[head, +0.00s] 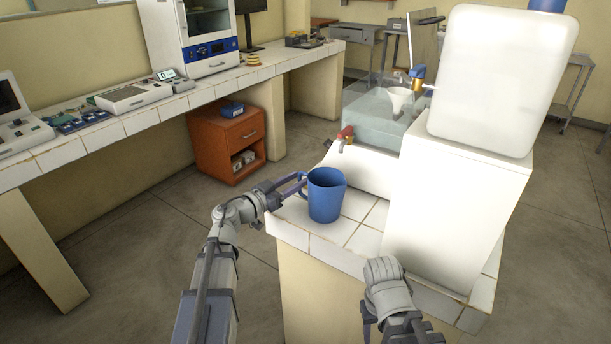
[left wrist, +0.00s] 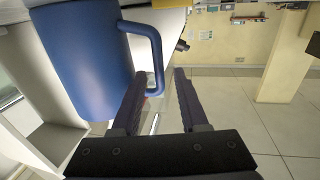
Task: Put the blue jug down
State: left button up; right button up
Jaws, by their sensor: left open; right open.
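The blue jug (head: 326,196) stands upright on the white tiled top of the counter (head: 296,219), near its left front corner. Its handle points left, toward my left gripper (head: 296,188). In the left wrist view the jug (left wrist: 82,62) fills the upper left, with its handle reaching right toward the fingers. My left gripper (left wrist: 162,88) is open, with its fingertips at the handle; whether the handle lies between them is unclear. My right arm shows at the counter's front edge in the head view, but its fingers are not visible.
A large white container (head: 500,80) stands on a white block (head: 455,215) right of the jug. Behind the jug are a red-handled tap (head: 346,133) and a clear basin (head: 378,112). An orange cabinet (head: 226,142) stands under the left bench. Some tiles around the jug are bare.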

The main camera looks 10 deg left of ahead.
pick_arm(q)
jog(key=v, duration=0.7)
jog(key=shift+a, duration=0.15)
jog(key=shift+s, duration=0.15)
dwell(1.0)
